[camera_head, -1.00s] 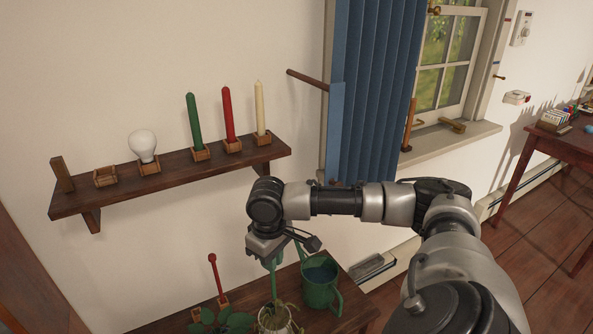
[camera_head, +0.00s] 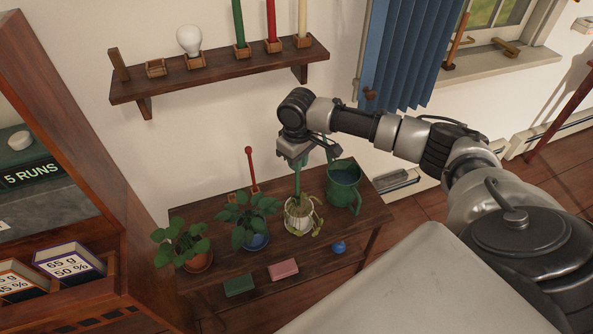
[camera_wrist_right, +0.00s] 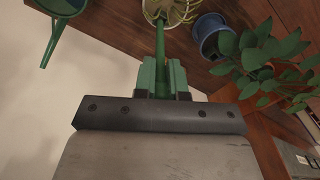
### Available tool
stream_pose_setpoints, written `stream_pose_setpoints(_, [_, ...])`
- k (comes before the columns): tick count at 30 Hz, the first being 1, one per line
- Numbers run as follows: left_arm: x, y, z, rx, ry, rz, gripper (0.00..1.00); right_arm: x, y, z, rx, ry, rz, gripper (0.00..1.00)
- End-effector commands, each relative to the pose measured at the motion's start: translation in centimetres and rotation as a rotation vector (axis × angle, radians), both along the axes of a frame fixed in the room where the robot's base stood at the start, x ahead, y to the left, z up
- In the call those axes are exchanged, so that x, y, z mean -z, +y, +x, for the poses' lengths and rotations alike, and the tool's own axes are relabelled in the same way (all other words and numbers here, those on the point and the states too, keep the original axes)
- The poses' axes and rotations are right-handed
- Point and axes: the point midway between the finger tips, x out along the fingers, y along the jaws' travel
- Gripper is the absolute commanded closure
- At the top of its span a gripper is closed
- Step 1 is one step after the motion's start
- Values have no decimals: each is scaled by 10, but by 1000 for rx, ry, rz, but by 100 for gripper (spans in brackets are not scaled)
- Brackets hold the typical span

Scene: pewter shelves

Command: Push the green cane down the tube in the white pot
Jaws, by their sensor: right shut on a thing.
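The green cane (camera_head: 297,188) is upright, with its upper end in my right gripper (camera_head: 296,160), which is shut on it. Its lower end reaches down into the white pot (camera_head: 297,224) on the low wooden table. The pot holds a drooping yellowish plant. In the right wrist view the cane (camera_wrist_right: 160,45) runs from between the green jaws of my right gripper (camera_wrist_right: 162,78) to the pot at the top edge. The tube is too small or hidden to make out, so I cannot tell how deep the cane sits in it. My left gripper is out of view.
A green watering can (camera_head: 343,188) stands close right of the pot. A leafy plant in a blue pot (camera_head: 256,241) and another in a terracotta pot (camera_head: 199,261) stand left. A blue ball (camera_head: 338,247), pink block (camera_head: 284,269) and green block (camera_head: 239,285) lie in front.

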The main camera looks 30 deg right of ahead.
Motion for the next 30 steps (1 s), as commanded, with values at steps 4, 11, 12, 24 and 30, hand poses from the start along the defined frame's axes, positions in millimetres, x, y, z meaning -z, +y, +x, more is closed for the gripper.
stream_pose_setpoints(4, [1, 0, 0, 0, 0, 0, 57, 6, 2, 5, 1, 1, -1, 100])
stream_pose_setpoints(11, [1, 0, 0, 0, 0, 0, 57, 38, 2, 4, 0, 2, -1, 100])
stream_pose_setpoints(12, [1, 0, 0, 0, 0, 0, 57, 41, 2, 4, 0, 0, -2, 100])
stream_pose_setpoints(24, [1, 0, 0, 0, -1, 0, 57, 46, 2, 4, 0, 0, -1, 86])
stream_pose_setpoints(30, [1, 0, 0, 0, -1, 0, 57, 46, 2, 4, 0, 0, -1, 63])
